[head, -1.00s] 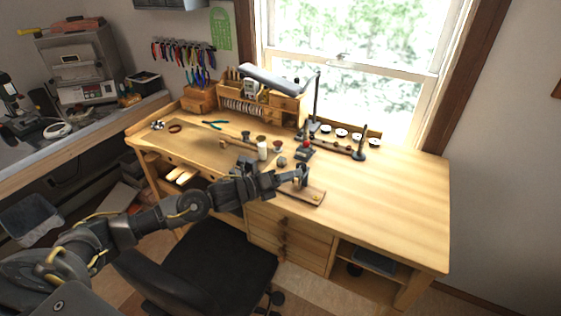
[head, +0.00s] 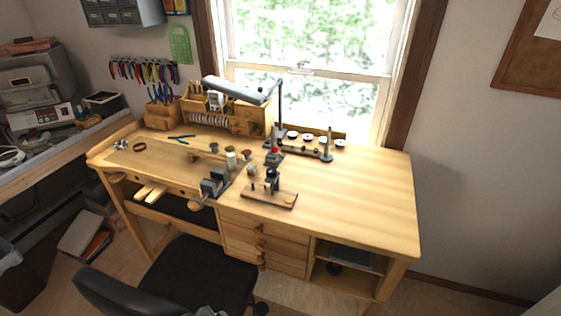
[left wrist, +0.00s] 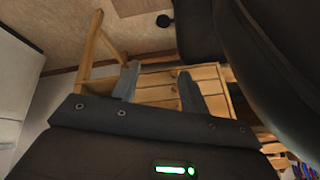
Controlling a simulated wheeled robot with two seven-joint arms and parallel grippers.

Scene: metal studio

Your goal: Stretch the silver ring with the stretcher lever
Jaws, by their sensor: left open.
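The ring stretcher (head: 271,180) is a dark upright tool on a small wooden base (head: 262,197) near the bench's front edge. Its lever and the silver ring are too small to make out. My left gripper (left wrist: 158,86) is open in the left wrist view, its two grey fingers apart with nothing between them. It points toward the wooden drawers and is away from the stretcher. The head view shows neither gripper. My right gripper is not in view.
A dark vise-like block (head: 214,183) stands left of the stretcher on the wooden bench (head: 360,190). A red-topped tool (head: 274,156) and small jars stand behind. The bench's right side is clear. A black chair (head: 195,270) stands in front.

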